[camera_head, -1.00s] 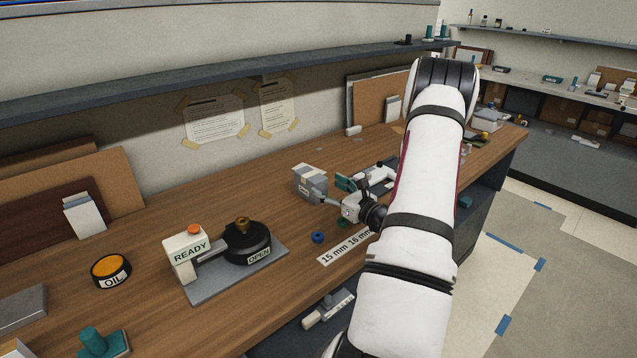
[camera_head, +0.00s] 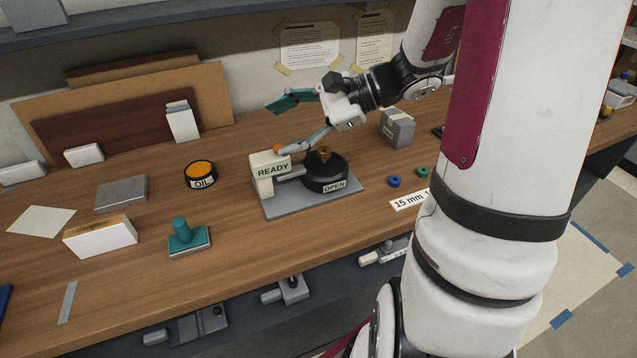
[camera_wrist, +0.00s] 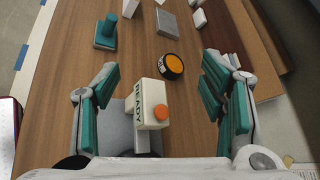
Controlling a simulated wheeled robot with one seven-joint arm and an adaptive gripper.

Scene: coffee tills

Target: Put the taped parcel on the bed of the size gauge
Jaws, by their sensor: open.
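A grey box with a pale band (camera_head: 397,128), which looks like the taped parcel, stands on the wooden bench right of my gripper, behind the blue and green rings. My gripper (camera_head: 274,129) is open and empty above the bench, by the white READY block (camera_head: 268,174). In the wrist view my gripper (camera_wrist: 160,75) has its teal fingers spread, with the READY block (camera_wrist: 150,103) showing between them. The grey box does not show in the wrist view. I cannot make out the size gauge for certain; my arm hides part of the right bench.
The READY block shares a grey plate (camera_head: 285,207) with a black round part marked OPEN (camera_head: 326,172). The OIL tin (camera_head: 200,174), teal stamp (camera_head: 187,236), white box with a brown top (camera_head: 100,236) and grey block (camera_head: 121,193) stand left. A shelf (camera_head: 120,20) overhangs the back.

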